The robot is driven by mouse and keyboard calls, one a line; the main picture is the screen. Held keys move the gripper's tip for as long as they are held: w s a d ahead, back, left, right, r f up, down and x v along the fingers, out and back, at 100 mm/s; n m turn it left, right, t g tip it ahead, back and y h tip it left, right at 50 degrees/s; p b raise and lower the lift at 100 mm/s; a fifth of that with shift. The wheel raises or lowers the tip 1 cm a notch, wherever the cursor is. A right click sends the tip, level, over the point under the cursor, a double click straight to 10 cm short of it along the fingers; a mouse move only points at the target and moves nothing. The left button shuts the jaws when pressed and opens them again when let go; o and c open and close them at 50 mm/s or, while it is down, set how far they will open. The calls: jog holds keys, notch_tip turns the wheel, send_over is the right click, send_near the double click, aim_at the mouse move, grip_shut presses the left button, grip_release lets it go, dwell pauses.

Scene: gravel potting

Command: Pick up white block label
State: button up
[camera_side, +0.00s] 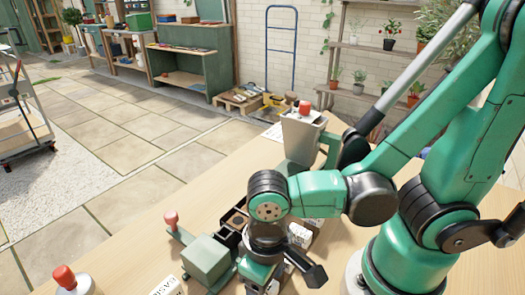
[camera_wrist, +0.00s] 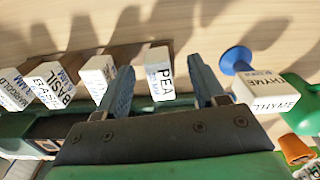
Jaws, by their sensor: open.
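My gripper (camera_wrist: 162,68) is open, with its two blue-grey fingers apart in the wrist view. A white block label reading PEA (camera_wrist: 159,82) sits between the fingers, with a gap on both sides. More white block labels lie to the left: one reading BASIL (camera_wrist: 52,82), one reading MARIGOLD (camera_wrist: 15,88), and one with unclear print (camera_wrist: 98,76) close to the left finger. In the side view my gripper (camera_side: 290,265) is low over the table, and its fingertips are partly hidden by my wrist. White blocks (camera_side: 300,235) show beside it.
A larger white block with THYME and SMALL print (camera_wrist: 266,92) is right of the fingers, beside a blue knob (camera_wrist: 236,58). In the side view, a grey-green box (camera_side: 208,260) and a tall grey hopper (camera_side: 302,135) stand nearby.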

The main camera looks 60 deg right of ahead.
jog(key=shift+f, duration=0.15)
jog(key=shift+c, duration=0.2)
grip_shut()
dwell(0.3)
notch_tip(320, 180, up, 20)
dwell(0.8)
